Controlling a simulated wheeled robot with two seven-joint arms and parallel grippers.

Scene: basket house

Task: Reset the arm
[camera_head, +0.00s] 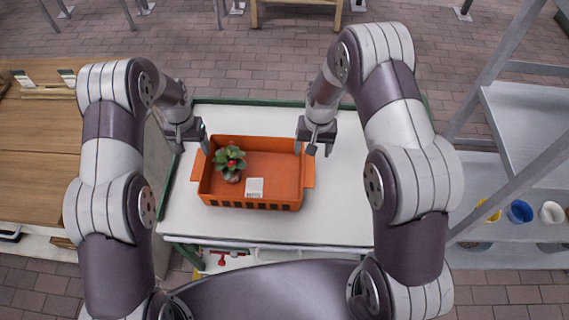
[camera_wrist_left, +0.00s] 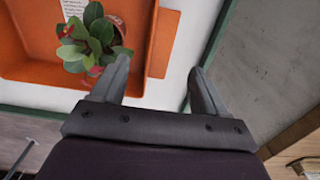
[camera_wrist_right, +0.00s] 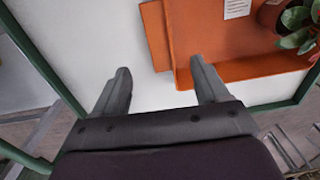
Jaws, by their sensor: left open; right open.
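My left gripper (camera_head: 193,140) is open and empty at the left end of the orange basket (camera_head: 280,168). In the left wrist view its two fingers (camera_wrist_left: 160,85) are spread, one over the basket's edge near the plant and one over the white tabletop. My right gripper (camera_head: 313,143) is open and empty at the basket's right end. In the right wrist view its fingers (camera_wrist_right: 160,85) are spread, one close to the basket's edge and one over the white tabletop.
The basket holds a small potted plant (camera_head: 229,160) and a white card (camera_head: 254,187). It stands on a white table (camera_head: 335,215) with a green rim. A wooden table (camera_head: 35,140) is at left. Grey shelves at right hold a blue cup (camera_head: 519,211) and a white cup (camera_head: 552,212).

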